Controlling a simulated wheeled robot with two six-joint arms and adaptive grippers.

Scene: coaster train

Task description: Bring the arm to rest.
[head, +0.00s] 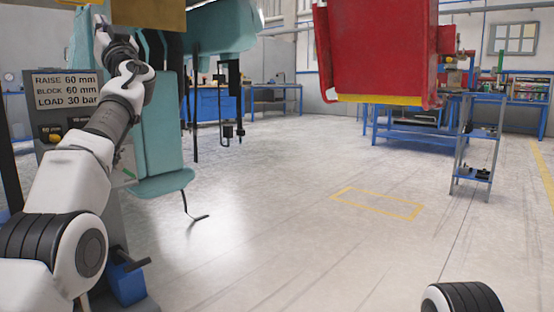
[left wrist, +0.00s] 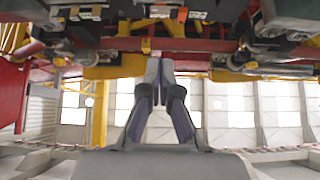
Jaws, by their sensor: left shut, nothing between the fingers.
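My left arm rises from the lower left of the head view, in front of a sign panel. Its gripper end (head: 103,28) is high at the upper left, close by a teal hanging part in the picture; I cannot tell if they touch. In the left wrist view the two dark fingers of my left gripper (left wrist: 160,72) are together, pointing up towards the underside of a coaster train (left wrist: 205,45). Nothing shows between them. Of my right arm only a rounded joint shows at the bottom right of the head view; its gripper is out of view.
The sign panel (head: 66,90) reads RAISE 60 mm, BLOCK 60 mm, LOAD 30 bar. A teal seat-like part (head: 160,182) hangs beside my left arm. A red body (head: 375,50) hangs at the upper right. A shelf trolley (head: 473,173) stands right. The middle floor is clear.

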